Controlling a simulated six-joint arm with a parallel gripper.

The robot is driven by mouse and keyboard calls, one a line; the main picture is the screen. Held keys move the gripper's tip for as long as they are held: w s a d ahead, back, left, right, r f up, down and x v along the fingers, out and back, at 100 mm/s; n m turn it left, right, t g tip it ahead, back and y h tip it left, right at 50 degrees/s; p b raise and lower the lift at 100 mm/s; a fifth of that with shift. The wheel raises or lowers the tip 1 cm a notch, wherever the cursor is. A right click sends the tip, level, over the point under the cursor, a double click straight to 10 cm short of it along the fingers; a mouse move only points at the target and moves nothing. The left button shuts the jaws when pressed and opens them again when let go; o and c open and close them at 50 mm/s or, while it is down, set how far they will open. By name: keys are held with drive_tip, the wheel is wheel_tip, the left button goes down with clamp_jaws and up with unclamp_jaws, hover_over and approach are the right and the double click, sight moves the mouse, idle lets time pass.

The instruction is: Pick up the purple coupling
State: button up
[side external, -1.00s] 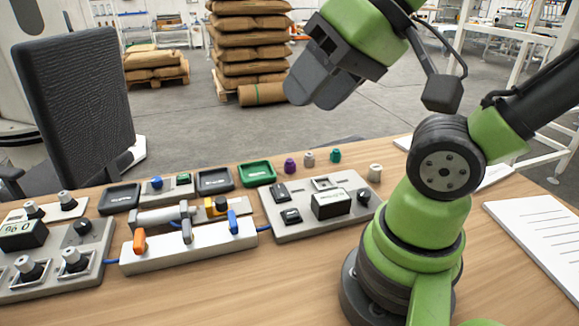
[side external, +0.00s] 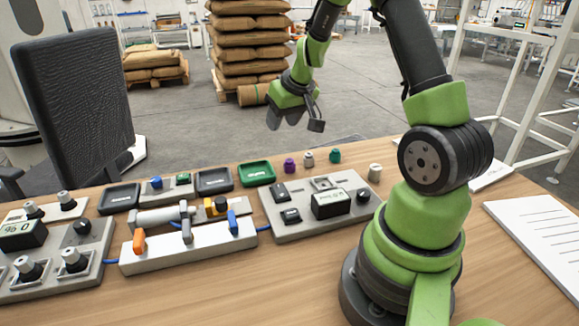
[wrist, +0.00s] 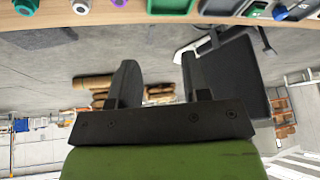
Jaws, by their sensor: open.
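The purple coupling (side external: 290,165) stands on the wooden table near its far edge, between the green tray and a grey coupling. In the wrist view it shows at the top edge, partly cut off (wrist: 119,3). My gripper (side external: 285,118) is in the air above and beyond the table's far edge, well apart from the coupling. In the wrist view its two dark fingers (wrist: 157,80) are spread with nothing between them.
A grey coupling (side external: 308,158), a teal-green coupling (side external: 335,156) and a pale coupling (side external: 375,173) stand nearby. A green tray (side external: 257,173) is left of the purple one. A control panel (side external: 290,229) and a valve block (side external: 190,248) lie in front.

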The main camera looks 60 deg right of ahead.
drive_tip(key=g, duration=0.1)
approach(289, 160)
drive_tip(key=shift+x, duration=5.2)
drive_tip(key=c, duration=0.7)
